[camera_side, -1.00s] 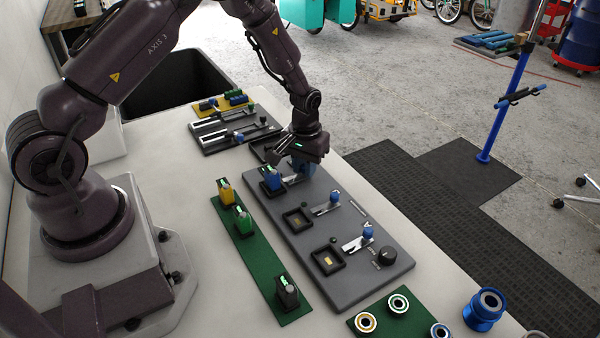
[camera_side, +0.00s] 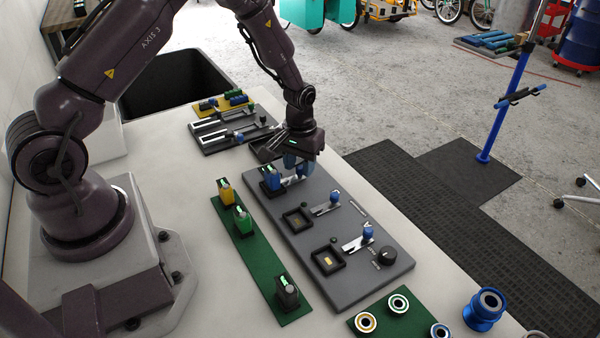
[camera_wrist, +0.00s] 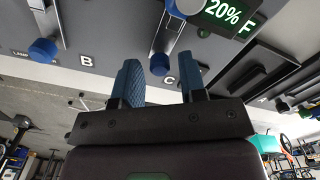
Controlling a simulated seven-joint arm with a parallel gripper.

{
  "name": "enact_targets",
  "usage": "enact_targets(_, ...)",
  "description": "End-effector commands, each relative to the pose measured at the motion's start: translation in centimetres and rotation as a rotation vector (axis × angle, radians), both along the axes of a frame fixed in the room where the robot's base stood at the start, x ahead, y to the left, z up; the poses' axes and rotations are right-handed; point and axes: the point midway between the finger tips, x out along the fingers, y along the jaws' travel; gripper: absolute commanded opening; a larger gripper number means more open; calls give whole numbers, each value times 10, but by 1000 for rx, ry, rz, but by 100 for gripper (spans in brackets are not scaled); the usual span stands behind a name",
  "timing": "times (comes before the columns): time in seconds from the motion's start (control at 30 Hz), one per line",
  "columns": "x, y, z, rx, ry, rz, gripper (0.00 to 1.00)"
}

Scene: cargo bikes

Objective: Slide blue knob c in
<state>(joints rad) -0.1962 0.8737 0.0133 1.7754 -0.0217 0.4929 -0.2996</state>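Blue knob C (camera_wrist: 159,64) stands beside the letter C on the grey panel (camera_wrist: 105,25). In the side view the knob (camera_side: 301,170) shows just below my fingertips, on a silver slide. In the wrist view this slide runs from the knob toward a block with a "20%" display (camera_wrist: 225,12). That block (camera_side: 270,180) has a blue body and sits at the C station in the side view. My gripper (camera_side: 291,162) is open and empty above the panel. In the wrist view its two blue fingers (camera_wrist: 161,75) appear on either side of the knob, apart from it.
Blue knobs B (camera_side: 335,197) and A (camera_side: 368,232) stand on slides beside empty square sockets. A black dial (camera_side: 386,257) is at the panel's near end. A green strip (camera_side: 258,255) with yellow, green and dark blocks lies left of the panel.

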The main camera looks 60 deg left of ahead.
Motion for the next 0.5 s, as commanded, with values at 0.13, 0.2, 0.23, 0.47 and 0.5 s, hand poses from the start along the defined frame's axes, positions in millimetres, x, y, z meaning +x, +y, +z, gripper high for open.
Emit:
enact_targets(0.13,0,0,16,0,-2,0,38)
enact_targets(0.2,1,0,23,1,-3,0,38)
enact_targets(0.23,0,0,25,0,-2,0,38)
enact_targets(0.47,1,0,34,0,-1,0,38)
enact_targets(0.5,3,0,34,0,-1,0,38)
